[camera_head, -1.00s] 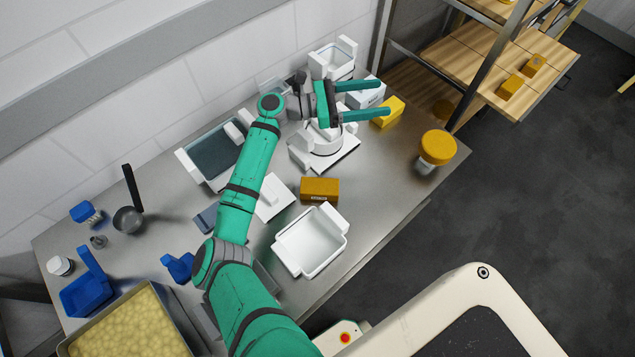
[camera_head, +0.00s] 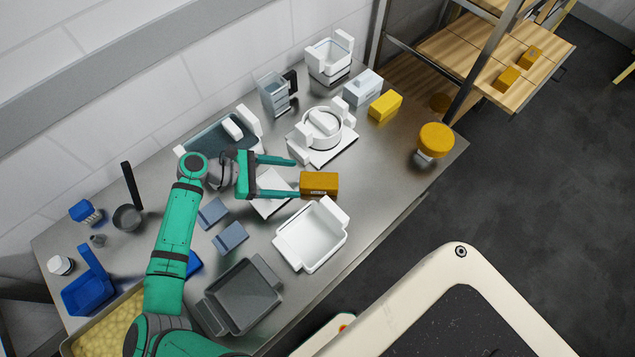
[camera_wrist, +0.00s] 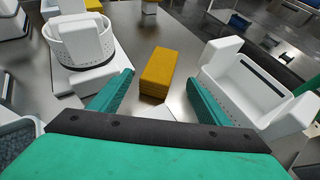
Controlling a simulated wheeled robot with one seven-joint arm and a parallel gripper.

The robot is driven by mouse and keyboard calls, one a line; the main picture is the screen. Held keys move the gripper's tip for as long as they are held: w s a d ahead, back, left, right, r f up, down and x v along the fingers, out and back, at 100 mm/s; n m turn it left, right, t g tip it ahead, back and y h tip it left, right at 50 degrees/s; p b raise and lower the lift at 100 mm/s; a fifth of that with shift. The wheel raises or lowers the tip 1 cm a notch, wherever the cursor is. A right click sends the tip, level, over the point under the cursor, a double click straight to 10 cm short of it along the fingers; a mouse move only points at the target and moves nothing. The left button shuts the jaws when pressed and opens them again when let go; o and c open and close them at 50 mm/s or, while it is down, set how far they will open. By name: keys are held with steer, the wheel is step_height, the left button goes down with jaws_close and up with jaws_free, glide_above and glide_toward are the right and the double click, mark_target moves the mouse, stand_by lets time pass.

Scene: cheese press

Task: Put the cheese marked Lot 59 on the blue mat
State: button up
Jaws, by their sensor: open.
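An orange-brown cheese block (camera_head: 319,180) with a small label on its front side lies on the steel table. The label is too small to read. It also shows in the wrist view (camera_wrist: 160,68), ahead between the fingers. My gripper (camera_head: 296,176) is open and empty, its fingertips pointing right towards this block and just short of it. The fingers also show in the wrist view (camera_wrist: 158,100). A yellow block (camera_head: 385,106) lies further back right, with no readable mark. I cannot make out a blue mat in these views.
A white perforated mould on a stand (camera_head: 322,130) is behind the block, and a white rectangular mould (camera_head: 311,238) is in front. A white plate (camera_head: 270,205) lies under the gripper. An orange round cheese (camera_head: 436,139) sits at the right end. The table right of the block is clear.

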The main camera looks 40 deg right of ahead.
mark_target(318, 180)
steer(key=x, duration=0.7)
steer(key=shift+s+d+r, duration=0.15)
steer(key=shift+s+r, duration=0.1)
steer(key=shift+r, duration=0.05)
steer(key=c, duration=1.6)
